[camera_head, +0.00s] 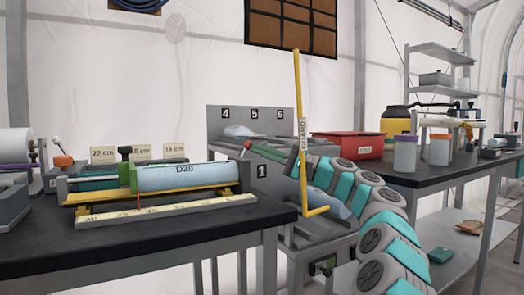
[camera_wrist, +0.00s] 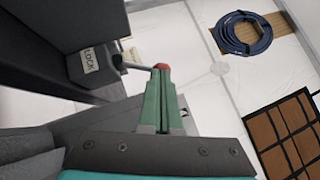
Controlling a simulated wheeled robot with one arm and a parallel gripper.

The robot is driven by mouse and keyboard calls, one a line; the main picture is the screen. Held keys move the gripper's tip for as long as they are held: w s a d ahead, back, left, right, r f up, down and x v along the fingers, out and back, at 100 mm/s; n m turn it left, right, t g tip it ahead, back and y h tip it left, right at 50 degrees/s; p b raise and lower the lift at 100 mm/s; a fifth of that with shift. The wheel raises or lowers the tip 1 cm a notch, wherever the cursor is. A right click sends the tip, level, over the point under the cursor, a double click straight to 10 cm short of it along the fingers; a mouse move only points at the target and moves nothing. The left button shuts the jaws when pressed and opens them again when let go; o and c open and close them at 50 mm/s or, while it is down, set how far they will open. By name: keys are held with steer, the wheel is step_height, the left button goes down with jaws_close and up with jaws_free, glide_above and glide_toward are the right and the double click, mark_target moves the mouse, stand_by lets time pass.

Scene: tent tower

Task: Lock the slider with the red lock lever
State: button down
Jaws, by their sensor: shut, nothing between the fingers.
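The red lock lever's round knob (camera_wrist: 162,67) shows in the wrist view at the end of a thin pale rod. The rod comes out of a dark grey housing (camera_wrist: 88,62) with a label reading LOCK. My gripper (camera_wrist: 161,74) has its green fingers shut, with the tips right at the knob; I cannot tell whether they touch it. In the head view, the red knob (camera_head: 247,144) shows just at the tips of my gripper (camera_head: 252,148), in front of a grey numbered rack (camera_head: 225,116). I cannot clearly make out the slider.
A bench (camera_head: 200,228) at left carries a blue D20 cylinder (camera_head: 180,178) on yellow rails with a ruler. A yellow hooked rod (camera_head: 300,90) stands upright by my arm. The right bench (camera_head: 440,176) holds a red bin (camera_head: 347,146) and several jars.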

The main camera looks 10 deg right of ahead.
steer(key=n+g+p, duration=0.1)
steer(key=a+r+n+h+p, duration=0.1)
steer(key=p, duration=0.1)
steer(key=n+g+h+p, duration=0.1)
steer(key=p, duration=0.1)
steer(key=shift+s+a+r+n+g, duration=0.3)
steer(key=shift+a+r+n, duration=0.1)
steer(key=v, duration=1.4)
steer(key=shift+p, duration=0.4)
